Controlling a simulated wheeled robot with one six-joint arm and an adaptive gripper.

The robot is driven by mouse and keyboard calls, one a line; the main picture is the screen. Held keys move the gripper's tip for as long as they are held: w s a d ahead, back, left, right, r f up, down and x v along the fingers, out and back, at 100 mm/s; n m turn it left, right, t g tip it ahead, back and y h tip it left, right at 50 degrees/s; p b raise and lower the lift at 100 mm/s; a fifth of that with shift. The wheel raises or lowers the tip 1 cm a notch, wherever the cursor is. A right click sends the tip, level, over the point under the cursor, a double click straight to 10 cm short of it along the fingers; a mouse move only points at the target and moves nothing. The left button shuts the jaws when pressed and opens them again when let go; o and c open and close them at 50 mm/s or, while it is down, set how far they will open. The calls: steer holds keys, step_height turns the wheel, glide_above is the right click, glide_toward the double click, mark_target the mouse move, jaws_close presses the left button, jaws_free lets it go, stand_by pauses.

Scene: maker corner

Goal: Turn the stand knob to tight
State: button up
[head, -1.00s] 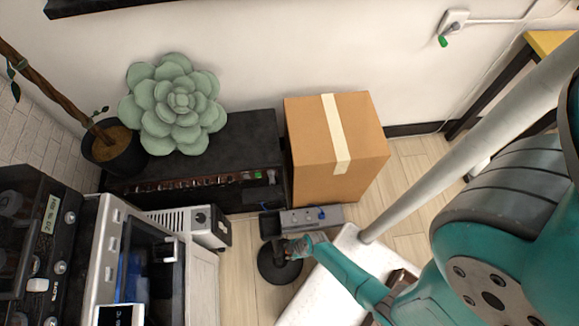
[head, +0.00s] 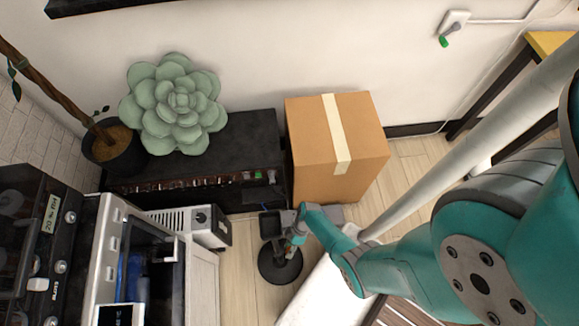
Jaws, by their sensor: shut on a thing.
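The stand shows in the head view as a round black base (head: 280,268) on the floor, with a dark upper part (head: 270,224) above it. My gripper (head: 296,240) is at the stand's upper part, over the right side of the base. Its jaws are small in the picture and are shut on what appears to be the stand knob. The knob itself is hidden by the jaws, so its turn position cannot be told.
A cardboard box (head: 335,150) stands behind my arm against the wall. A white-and-grey machine (head: 205,224) is left of the stand. Bare floor (head: 237,280) lies between.

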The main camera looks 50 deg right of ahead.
steer(key=shift+g+y, duration=0.5)
steer(key=shift+y, duration=0.1)
stand_by(0.3)
steer(key=o, duration=1.1)
steer(key=shift+o, duration=0.2)
steer(key=v, duration=1.2)
